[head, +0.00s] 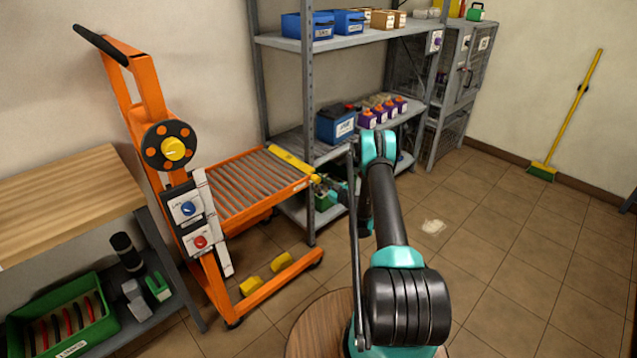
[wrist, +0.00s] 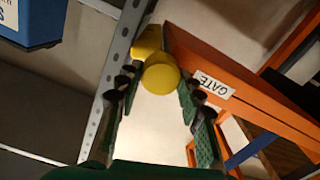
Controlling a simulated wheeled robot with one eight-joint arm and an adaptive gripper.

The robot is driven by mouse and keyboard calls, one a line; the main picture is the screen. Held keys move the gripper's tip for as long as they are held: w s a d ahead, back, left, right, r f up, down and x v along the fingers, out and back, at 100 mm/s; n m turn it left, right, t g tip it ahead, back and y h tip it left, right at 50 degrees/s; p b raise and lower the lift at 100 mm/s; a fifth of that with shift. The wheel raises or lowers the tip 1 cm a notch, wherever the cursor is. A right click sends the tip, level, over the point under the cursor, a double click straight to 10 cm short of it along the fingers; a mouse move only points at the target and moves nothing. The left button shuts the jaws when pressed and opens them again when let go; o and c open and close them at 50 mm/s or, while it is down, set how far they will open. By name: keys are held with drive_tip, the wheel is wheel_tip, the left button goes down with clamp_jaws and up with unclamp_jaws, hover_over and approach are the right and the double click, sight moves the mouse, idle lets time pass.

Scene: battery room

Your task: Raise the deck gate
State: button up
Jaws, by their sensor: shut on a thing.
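The orange lift cart (head: 262,295) has a roller deck (head: 245,185). A yellow bar, which looks like the deck gate (head: 291,158), lies across the deck's right end. A yellow knob (head: 315,179) sits at the near corner of that end. In the wrist view, the round yellow knob (wrist: 161,76) is between the fingertips of my gripper (wrist: 156,84), which is shut on it. An orange rail with a "GATE" label (wrist: 212,86) runs just right of the knob.
A grey shelf rack (head: 308,130) stands right beside the deck's end, its post close to my gripper. A wooden bench (head: 65,200) is at left. The tiled floor at right is mostly clear.

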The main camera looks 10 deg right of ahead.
drive_tip(key=n, duration=0.4)
drive_tip(key=shift+s+n, duration=0.1)
drive_tip(key=shift+n, duration=2.1)
drive_tip(key=o, duration=1.2)
drive_tip(key=shift+c, duration=0.2)
wheel_tip(320, 180, up, 10)
